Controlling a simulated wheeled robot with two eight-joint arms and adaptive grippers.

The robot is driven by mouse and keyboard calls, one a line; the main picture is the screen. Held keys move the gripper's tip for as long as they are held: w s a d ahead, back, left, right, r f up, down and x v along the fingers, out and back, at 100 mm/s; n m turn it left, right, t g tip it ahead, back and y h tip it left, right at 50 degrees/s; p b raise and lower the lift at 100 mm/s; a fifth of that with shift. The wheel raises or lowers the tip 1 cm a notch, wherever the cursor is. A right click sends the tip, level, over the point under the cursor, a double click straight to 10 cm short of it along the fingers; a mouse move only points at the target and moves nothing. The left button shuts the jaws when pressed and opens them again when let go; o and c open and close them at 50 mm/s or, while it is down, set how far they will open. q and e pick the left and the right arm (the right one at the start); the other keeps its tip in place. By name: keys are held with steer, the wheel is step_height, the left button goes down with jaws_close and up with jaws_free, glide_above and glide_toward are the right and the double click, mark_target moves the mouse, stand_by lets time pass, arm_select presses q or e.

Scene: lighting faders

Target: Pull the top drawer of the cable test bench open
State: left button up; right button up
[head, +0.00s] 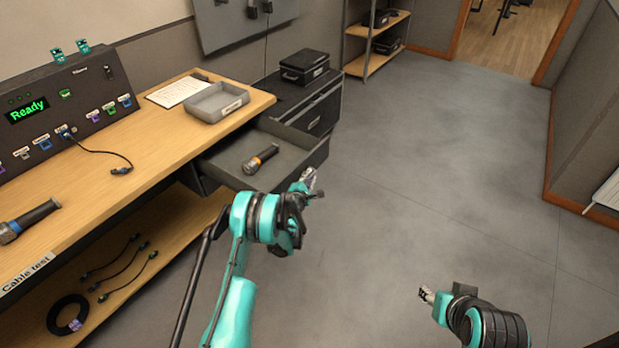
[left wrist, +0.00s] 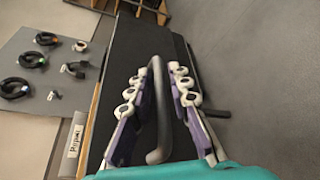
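The cable test bench (head: 150,135) has a wooden top and stands at the left in the head view. Its top drawer (head: 228,163) is pulled out, and its grey inside shows with a black and orange torch-like item (head: 260,158) lying in it. My left gripper (head: 309,181) is at the outer end of the drawer. In the left wrist view, a dark curved handle (left wrist: 157,110) runs between the spread fingers of my left gripper (left wrist: 157,80), with gaps on both sides. My right gripper (head: 427,294) is low over the floor, far from the bench; its fingers are too small to read.
A grey tray (head: 216,102) and a paper sheet (head: 177,91) lie on the bench top. A console reading "Ready" (head: 60,105) stands at the back. A black case (head: 304,66) sits behind the drawer. The floor (head: 430,170) to the right is clear.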

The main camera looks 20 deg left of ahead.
arm_select(q)
steer(key=v, duration=0.7)
steer(key=shift+s, duration=0.2)
steer(key=shift+r, duration=0.1)
steer(key=s+d+r+m+g+h, duration=0.1)
steer(key=s+d+r+m+g, duration=0.15)
steer(key=s+r+m, duration=0.55)
steer(key=s+d+r+m+g, duration=0.25)
steer(key=s+r+m, duration=0.25)
steer(key=r, duration=0.8)
steer(key=s+m+g, duration=0.1)
steer(key=s+m, duration=0.4)
steer(key=s, duration=0.9)
steer(key=s+m+g+y, duration=0.1)
steer(key=s+m, duration=0.5)
steer(key=s, duration=0.9)
steer(key=shift+d+g, duration=0.4)
steer(key=shift+g, duration=0.3)
